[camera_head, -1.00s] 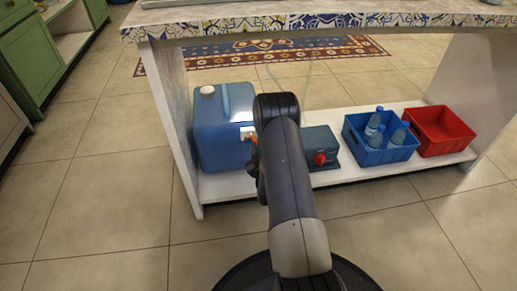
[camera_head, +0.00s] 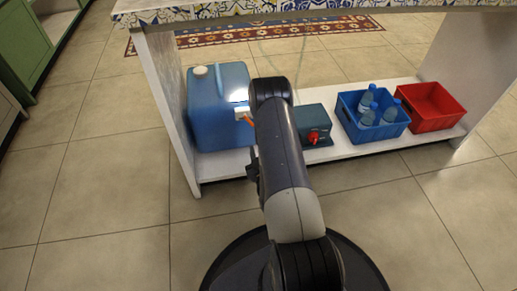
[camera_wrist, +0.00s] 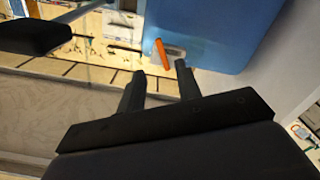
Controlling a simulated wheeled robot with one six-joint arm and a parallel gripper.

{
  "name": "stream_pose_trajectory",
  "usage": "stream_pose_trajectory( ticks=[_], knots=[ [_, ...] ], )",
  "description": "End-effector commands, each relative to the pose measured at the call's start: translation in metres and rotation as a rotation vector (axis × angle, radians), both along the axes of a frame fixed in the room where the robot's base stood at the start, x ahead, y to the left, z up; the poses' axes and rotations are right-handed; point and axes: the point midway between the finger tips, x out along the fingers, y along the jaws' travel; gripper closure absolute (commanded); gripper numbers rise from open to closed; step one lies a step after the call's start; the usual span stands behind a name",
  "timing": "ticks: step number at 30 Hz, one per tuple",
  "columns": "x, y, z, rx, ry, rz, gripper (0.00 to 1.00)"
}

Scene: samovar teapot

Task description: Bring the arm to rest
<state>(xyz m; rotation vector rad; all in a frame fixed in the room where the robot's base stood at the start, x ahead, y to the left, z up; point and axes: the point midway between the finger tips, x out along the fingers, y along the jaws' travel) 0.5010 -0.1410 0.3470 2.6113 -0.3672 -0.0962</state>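My gripper (camera_wrist: 160,70) shows in the wrist view with its two dark fingers apart and nothing held between them. An orange lever or spout (camera_wrist: 162,52) on the blue water tank (camera_wrist: 225,30) appears just beyond the fingertips; I cannot tell the exact gap. In the head view my dark arm rises from my base in front of the low shelf and hides most of the gripper. The blue tank (camera_head: 212,120) stands at the left end of the shelf, with a white fitting and the orange part beside my arm.
The shelf (camera_head: 350,170) under the patterned counter (camera_head: 330,20) also holds a teal box with a red knob (camera_head: 314,137), a blue crate (camera_head: 373,135) with several bottles, and a red crate (camera_head: 432,112). The tiled floor at left is clear.

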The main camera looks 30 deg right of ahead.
Motion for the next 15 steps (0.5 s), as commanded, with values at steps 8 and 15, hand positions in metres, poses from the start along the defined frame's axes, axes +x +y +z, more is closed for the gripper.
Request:
stream_pose_trajectory(
  ticks=[8, 15],
  knots=[
    [0.0004, -0.0002, 0.0000, 0.000, 0.000, 0.000, 0.67],
    [0.0101, -0.0030, -0.0005, -0.002, -0.003, 0.000, 0.67]
  ],
)
